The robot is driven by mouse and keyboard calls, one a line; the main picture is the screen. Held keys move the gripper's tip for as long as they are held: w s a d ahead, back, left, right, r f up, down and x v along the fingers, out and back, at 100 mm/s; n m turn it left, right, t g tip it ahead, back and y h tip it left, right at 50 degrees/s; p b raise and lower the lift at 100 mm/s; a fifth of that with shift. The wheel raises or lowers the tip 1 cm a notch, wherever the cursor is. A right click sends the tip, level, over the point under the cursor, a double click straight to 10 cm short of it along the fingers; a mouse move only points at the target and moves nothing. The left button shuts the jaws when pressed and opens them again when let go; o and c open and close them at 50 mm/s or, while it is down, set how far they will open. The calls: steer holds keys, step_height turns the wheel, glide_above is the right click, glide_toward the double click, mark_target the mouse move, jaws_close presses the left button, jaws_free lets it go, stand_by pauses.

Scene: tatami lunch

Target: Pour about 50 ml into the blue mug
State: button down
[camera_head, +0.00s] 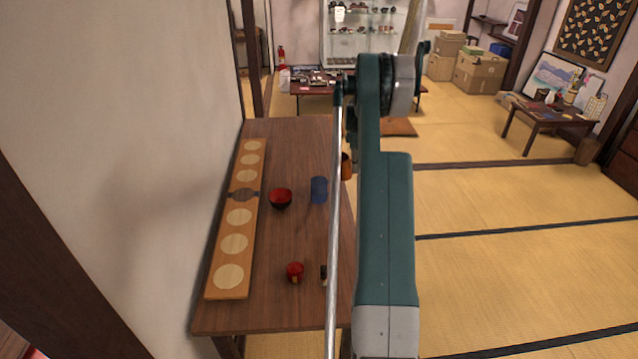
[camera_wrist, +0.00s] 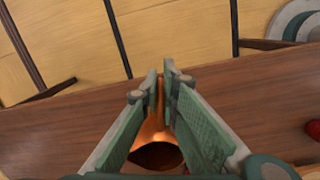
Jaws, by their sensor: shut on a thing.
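The blue mug (camera_head: 319,189) stands on the wooden table, left of my arm in the head view. I do not see it in the wrist view. My gripper (camera_wrist: 160,82) is shut on a copper-orange vessel (camera_wrist: 150,132). Its dark round opening faces the wrist camera. In the head view a piece of the orange vessel (camera_head: 346,168) shows beside my arm, a little right of the blue mug and apart from it. My arm hides the rest of it there. I cannot tell its contents.
A red bowl (camera_head: 280,198) stands just left of the mug. A small red cup (camera_head: 295,271) and a dark item (camera_head: 323,273) stand nearer. A long board with pale discs (camera_head: 240,290) lies along the table's wall side. The table (camera_head: 285,125) is clear behind the mug.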

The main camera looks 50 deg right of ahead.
steer(key=shift+s+d+f+t+y, duration=0.15)
steer(key=shift+d+f+t+y, duration=0.15)
steer(key=shift+f+y, duration=0.25)
stand_by(0.4)
